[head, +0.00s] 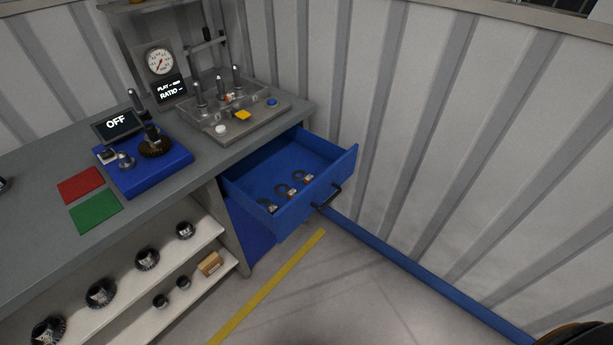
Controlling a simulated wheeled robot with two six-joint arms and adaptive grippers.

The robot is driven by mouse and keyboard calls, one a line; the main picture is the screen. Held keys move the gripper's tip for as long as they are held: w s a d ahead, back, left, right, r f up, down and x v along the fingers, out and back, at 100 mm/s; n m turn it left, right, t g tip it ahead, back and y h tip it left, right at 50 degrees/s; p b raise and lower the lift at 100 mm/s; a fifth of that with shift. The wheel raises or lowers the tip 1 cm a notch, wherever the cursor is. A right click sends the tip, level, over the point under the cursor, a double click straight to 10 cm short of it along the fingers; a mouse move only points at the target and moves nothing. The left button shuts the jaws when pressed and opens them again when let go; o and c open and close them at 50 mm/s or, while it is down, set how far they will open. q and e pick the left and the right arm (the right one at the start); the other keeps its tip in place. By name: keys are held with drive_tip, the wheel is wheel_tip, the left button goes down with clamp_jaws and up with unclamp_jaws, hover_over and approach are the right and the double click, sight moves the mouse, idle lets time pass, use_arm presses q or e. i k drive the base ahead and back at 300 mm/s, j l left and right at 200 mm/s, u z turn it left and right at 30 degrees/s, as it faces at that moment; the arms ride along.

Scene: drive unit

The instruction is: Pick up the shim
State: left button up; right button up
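Several small dark ring-shaped pieces, which look like the shims, lie in a row in the open blue drawer (250,180). One ring (299,176) is nearest the drawer's back right, one ring (283,189) is in the middle, and one ring (266,203) is near the front left. Small pale and orange labels or tags show beside them; the writing is too small to read. Neither of my grippers is in the head view.
The drawer's dark handle (327,197) faces the open floor. On the grey bench (40,235) stand a blue fixture (165,176) with a gear, a clear-walled fixture (240,115), a red mat (81,185) and a green mat (96,210). Shelves below hold several gears. Corrugated walls close the right side.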

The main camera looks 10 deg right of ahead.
sight(230, 97)
drive_tip(key=i+j, duration=0.45)
drive_tip(key=j, duration=0.25)
drive_tip(key=i+j, duration=0.25)
drive_tip(key=z, duration=1.6)
drive_tip(key=k, duration=0.05)
